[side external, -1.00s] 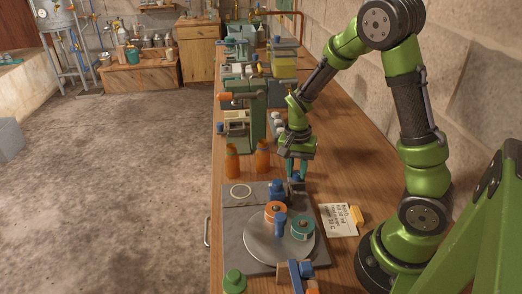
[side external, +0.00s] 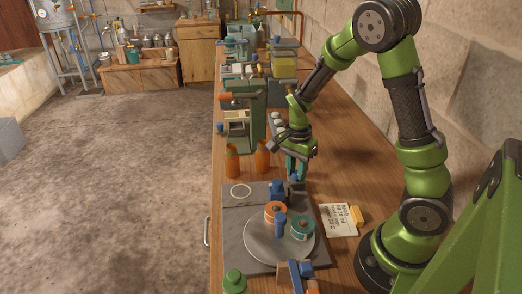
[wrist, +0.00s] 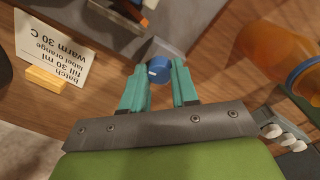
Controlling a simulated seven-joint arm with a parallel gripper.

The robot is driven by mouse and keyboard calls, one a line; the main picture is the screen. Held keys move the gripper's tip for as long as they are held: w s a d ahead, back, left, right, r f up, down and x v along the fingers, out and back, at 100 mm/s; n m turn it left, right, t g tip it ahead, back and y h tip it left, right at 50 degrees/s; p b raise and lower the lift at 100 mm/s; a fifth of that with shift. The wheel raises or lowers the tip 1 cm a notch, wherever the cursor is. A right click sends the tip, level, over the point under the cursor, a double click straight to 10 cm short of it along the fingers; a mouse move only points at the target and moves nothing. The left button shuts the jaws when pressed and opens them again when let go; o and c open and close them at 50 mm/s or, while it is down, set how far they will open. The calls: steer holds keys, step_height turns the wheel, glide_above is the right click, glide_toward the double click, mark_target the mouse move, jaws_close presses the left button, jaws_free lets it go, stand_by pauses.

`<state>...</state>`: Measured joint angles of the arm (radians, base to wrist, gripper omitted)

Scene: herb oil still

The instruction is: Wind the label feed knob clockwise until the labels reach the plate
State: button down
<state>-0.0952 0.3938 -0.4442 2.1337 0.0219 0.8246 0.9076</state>
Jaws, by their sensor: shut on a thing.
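The blue knob (wrist: 158,70) sits on a grey block (wrist: 162,48) and carries a pale mark on its face. My gripper (wrist: 160,84) has its teal fingers on either side of the knob, shut on it. In the side external view, my gripper (side external: 296,168) points down at the block behind the round grey disc (side external: 262,252), and the knob is mostly hidden there by the fingers. The disc bears an orange-topped spool (side external: 275,210), a teal-topped spool (side external: 302,228) and a blue post (side external: 280,226). I cannot tell where the labels are.
Two orange bottles (side external: 232,160) stand left of my gripper; one bottle (wrist: 285,60) is close on the right in the wrist view. A green machine (side external: 258,125) stands farther back.

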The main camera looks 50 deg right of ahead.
mark_target(294, 171)
steer(key=c, duration=0.9)
jaws_free()
steer(key=shift+o, duration=0.2)
step_height(294, 171, up, 17)
steer(key=shift+w, duration=0.4)
steer(key=shift+f, duration=0.1)
steer(key=s+a+r+n+t+y, duration=0.1)
steer(key=s+a+r+n+t, duration=0.1)
steer(key=s+a+n+t, duration=0.2)
steer(key=s+a+r+n+t+y, duration=0.1)
steer(key=s+a+r+n+t, duration=0.1)
steer(key=s+a+n, duration=0.3)
steer(key=a+n+t, duration=0.1)
steer(key=a+n, duration=0.3)
steer(key=n, duration=0.1)
steer(key=shift+a+n+t, duration=0.15)
steer(key=shift+n+t, duration=0.15)
steer(key=shift+t, duration=0.1)
